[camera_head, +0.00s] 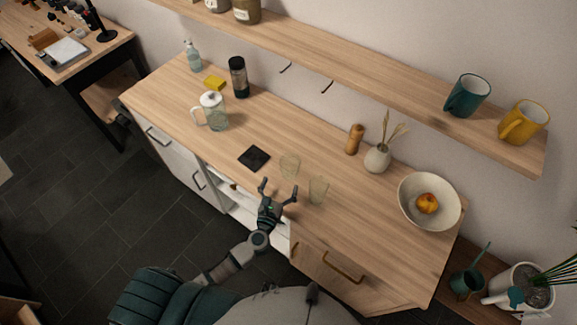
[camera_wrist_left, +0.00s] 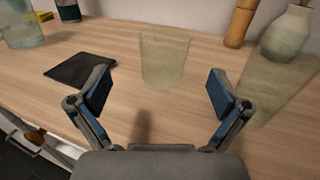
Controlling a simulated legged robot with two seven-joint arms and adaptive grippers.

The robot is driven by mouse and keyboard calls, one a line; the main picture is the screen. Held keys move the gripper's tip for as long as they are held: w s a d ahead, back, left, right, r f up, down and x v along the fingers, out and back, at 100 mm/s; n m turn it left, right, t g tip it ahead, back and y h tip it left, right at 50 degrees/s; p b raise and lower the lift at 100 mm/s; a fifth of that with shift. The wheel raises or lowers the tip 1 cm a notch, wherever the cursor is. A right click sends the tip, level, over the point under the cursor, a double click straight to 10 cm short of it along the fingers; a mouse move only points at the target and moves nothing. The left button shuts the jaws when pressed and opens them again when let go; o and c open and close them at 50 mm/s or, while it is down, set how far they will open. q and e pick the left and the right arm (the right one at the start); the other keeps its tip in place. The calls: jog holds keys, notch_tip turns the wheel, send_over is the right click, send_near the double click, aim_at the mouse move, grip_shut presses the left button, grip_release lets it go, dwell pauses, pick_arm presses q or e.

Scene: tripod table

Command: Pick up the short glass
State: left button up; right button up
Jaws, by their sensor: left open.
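The short glass (camera_head: 289,166) is clear, faintly tinted and upright on the wooden counter. In the left wrist view the short glass (camera_wrist_left: 164,58) stands ahead of the fingers, centred between them, with a gap before it. A taller clear glass (camera_head: 318,191) stands to its right; in the left wrist view this taller glass (camera_wrist_left: 272,86) is partly behind the right finger. My left gripper (camera_head: 279,187) is open and empty at the counter's front edge; its spread fingers also show in the left wrist view (camera_wrist_left: 160,88). My right gripper is not in view.
A black coaster (camera_head: 254,158) lies left of the short glass. A glass pitcher (camera_head: 214,113) stands farther left. A wooden mill (camera_head: 354,140), a vase (camera_head: 377,158) and a bowl (camera_head: 416,216) with fruit are behind and right. A shelf (camera_head: 400,92) overhangs the back.

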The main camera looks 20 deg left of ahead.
aim_at(286, 171)
pick_arm(q)
jog(key=w, duration=0.3)
jog(key=shift+w+f, duration=0.1)
jog(key=shift+w, duration=0.15)
jog(key=shift+w+d, duration=0.25)
jog(key=shift+w, duration=0.25)
jog(key=w, duration=0.4)
jog(key=shift+w+d+p, duration=0.3)
jog(key=shift+d+p, duration=0.05)
jog(key=shift+p, duration=0.05)
jog(key=shift+w+a, duration=0.2)
jog(key=shift+w, duration=0.05)
jog(key=shift+s+a, duration=0.1)
jog(key=shift+a, duration=0.05)
jog(key=c, duration=1.3)
jog(key=shift+d, duration=0.25)
jog(key=shift+c, duration=0.2)
